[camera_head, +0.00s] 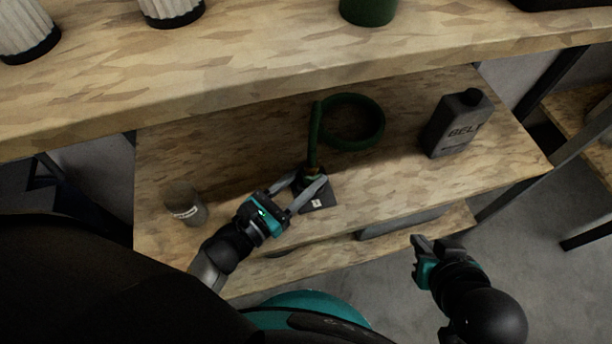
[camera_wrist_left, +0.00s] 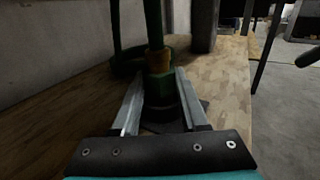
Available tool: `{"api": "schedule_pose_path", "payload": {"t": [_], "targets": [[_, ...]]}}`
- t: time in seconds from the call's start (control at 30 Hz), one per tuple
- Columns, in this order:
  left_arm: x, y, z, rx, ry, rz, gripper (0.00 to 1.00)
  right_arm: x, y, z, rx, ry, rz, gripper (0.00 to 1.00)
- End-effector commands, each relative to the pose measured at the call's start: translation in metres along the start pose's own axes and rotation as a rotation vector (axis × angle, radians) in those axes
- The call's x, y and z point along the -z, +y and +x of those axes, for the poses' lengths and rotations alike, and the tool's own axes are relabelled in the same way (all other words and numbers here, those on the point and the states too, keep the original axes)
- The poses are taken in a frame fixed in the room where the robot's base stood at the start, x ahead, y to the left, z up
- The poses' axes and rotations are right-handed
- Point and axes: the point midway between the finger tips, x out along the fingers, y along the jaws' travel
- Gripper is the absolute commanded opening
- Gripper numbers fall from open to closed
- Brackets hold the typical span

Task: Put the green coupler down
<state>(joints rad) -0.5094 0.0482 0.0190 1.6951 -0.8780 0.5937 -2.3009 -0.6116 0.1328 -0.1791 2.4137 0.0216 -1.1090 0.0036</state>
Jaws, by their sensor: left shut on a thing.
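The green coupler (camera_wrist_left: 162,97), with a brass-coloured collar above it, stands between the fingers of my left gripper (camera_wrist_left: 165,90) in the left wrist view. In the head view my left gripper (camera_head: 308,182) is shut on it over the middle shelf. A green hose (camera_head: 352,122) rises from the coupler and forms a loop behind it. A dark square pad (camera_head: 321,201) with a small white label lies under the gripper. I cannot tell whether the coupler touches the pad. My right gripper (camera_head: 421,259) is off the shelf's front edge, holding nothing visible.
On the middle shelf (camera_head: 240,165), a grey tin (camera_head: 184,202) stands left and a dark bottle marked "BELT" (camera_head: 455,124) right. The upper shelf (camera_head: 270,55) overhangs the back and carries a green container (camera_head: 368,8) and pale ribbed cylinders (camera_head: 172,9).

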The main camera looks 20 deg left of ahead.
Motion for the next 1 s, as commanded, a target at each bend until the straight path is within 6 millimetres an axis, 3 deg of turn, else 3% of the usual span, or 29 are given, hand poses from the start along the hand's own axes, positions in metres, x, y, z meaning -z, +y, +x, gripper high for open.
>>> {"api": "schedule_pose_path", "payload": {"t": [0.33,0.37,0.6,1.0], "targets": [[0.0026,0.0,0.0003,0.0,-0.002,0.0,0.0,0.0043,-0.0041,0.0045,0.011,0.045,0.0,0.0],[0.0026,0.0,0.0001,0.0,0.0,-0.001,0.47,0.0048,-0.0045,0.0044,0.012,0.048,0.0,0.0],[0.0024,-0.0001,0.0,0.0,0.0,-0.001,0.73,0.0042,-0.0044,0.0043,0.012,0.044,0.0,0.0],[0.002,-0.0001,0.0,0.0,0.0,-0.001,0.73,0.0038,-0.0043,0.0039,0.011,0.041,0.0,0.0]]}}
